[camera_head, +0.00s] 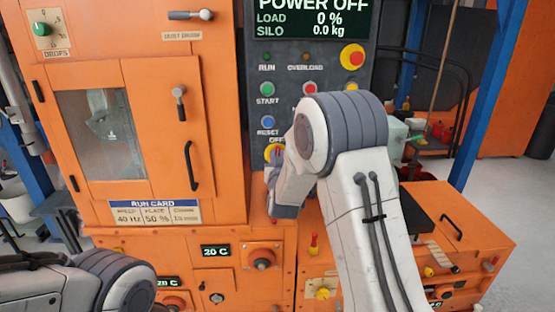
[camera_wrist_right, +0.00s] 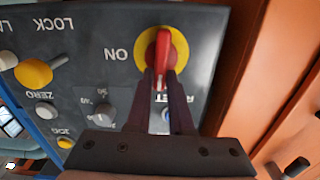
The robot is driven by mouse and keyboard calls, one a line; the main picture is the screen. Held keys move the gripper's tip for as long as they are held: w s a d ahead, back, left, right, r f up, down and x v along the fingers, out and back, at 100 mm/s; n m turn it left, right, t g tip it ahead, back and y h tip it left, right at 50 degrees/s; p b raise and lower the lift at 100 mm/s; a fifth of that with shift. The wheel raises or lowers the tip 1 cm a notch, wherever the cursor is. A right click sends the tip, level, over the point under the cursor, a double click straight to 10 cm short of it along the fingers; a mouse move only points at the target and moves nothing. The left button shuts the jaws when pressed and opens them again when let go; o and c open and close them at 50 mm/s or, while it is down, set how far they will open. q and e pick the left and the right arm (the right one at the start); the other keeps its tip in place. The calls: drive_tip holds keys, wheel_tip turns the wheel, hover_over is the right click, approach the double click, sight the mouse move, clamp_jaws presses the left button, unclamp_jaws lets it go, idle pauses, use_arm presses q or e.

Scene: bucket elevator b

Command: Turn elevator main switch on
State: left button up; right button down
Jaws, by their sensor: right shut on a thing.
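The main switch is a red handle (camera_wrist_right: 164,55) on a round yellow disc (camera_wrist_right: 147,48), with ON printed at its left in the upside-down right wrist view. In that view the handle stands lengthwise between the two dark fingers of my right gripper (camera_wrist_right: 162,78), which is shut on it. In the head view the yellow disc (camera_head: 270,153) shows partly beside my right gripper (camera_head: 276,160), under a partly covered OFF label. The display (camera_head: 312,18) reads POWER OFF. My left forearm shows at lower left, but its gripper is out of view.
The dark panel carries a green START button (camera_head: 266,89), a blue RESET button (camera_head: 267,122) and a red-and-yellow button (camera_head: 352,57). An orange door with a window and black handle (camera_head: 191,166) is at left. Orange cabinets (camera_head: 480,230) stand low at right.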

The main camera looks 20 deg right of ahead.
drive_tip(key=shift+s+d+f+m+b, duration=0.1)
drive_tip(key=shift+d+f+m+b, duration=0.2)
drive_tip(key=shift+m+b, duration=3.1)
drive_tip(key=shift+s+d+f+m+b, duration=0.1)
drive_tip(key=shift+d+f+m+b, duration=0.2)
drive_tip(key=shift+m+b, duration=3.05)
drive_tip(key=shift+s+d+f+m+b, duration=0.1)
drive_tip(key=shift+d+f+m+b, duration=0.2)
drive_tip(key=shift+m+b, duration=3.05)
drive_tip(key=n+b, duration=0.2)
drive_tip(key=shift+n+b, duration=0.4)
drive_tip(key=c, duration=0.8)
unclamp_jaws()
drive_tip(key=v, duration=1)
drive_tip(key=shift+s, duration=0.2)
drive_tip(key=shift+a, duration=0.1)
